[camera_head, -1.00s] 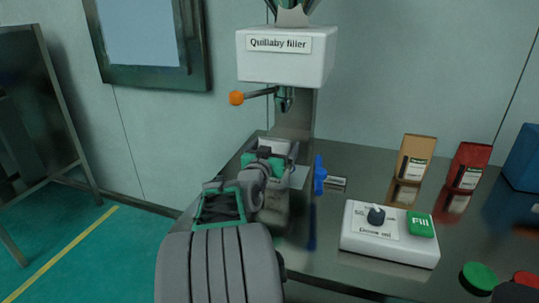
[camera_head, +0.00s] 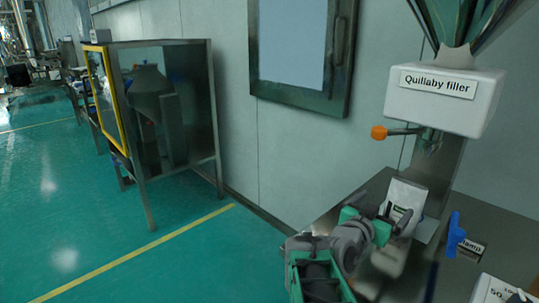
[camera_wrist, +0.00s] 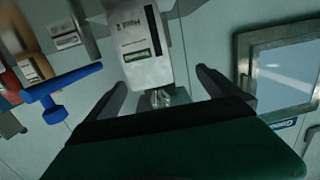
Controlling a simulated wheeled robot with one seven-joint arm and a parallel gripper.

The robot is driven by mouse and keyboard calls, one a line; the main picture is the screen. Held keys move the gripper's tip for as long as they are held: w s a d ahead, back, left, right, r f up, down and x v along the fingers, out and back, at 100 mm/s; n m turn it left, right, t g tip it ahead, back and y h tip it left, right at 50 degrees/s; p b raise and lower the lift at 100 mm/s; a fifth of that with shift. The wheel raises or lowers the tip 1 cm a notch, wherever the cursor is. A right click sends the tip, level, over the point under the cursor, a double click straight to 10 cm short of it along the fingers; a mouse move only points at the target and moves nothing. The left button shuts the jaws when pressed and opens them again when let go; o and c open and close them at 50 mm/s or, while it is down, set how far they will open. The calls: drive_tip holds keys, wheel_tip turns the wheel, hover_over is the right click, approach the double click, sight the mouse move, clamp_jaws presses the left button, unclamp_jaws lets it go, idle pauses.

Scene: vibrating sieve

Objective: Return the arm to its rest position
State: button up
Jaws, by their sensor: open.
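My gripper (camera_head: 384,219) is open in front of the Quillaby filler (camera_head: 446,96), below its nozzle. A white pouch (camera_head: 404,203) with a dark label stands upright under the nozzle, just beyond my fingers. In the wrist view, my two fingers (camera_wrist: 162,82) are spread wide, with nothing gripped between them. The pouch (camera_wrist: 146,45) shows past the fingertips, apart from both, with printed text on its face. My forearm reaches up from the bottom of the head view.
A wall window (camera_head: 293,45) and a framed machine stand (camera_head: 155,125) are to the left. Open green floor (camera_head: 75,205) lies at left.

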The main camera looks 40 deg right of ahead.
drive_tip(key=w+a+n+t+y+p, duration=0.2)
drive_tip(key=w+a+n+y+p, duration=0.3)
drive_tip(key=a, duration=0.7)
drive_tip(key=w+a+n+t+y+p, duration=0.1)
drive_tip(key=w+a+n+y+p, duration=0.2)
drive_tip(key=w+a+y+p, duration=0.65)
drive_tip(key=s+a+r+n+g+y, duration=0.1)
drive_tip(key=s+a+n, duration=0.3)
drive_tip(key=a, duration=0.7)
drive_tip(key=s+a+r+n+g+y+p, duration=0.1)
drive_tip(key=s+a, duration=0.4)
drive_tip(key=a, duration=0.6)
drive_tip(key=n+g, duration=0.1)
drive_tip(key=n, duration=0.1)
drive_tip(key=shift+a+n+p, duration=0.15)
drive_tip(key=shift+n+p, duration=0.15)
drive_tip(key=shift+n, duration=0.1)
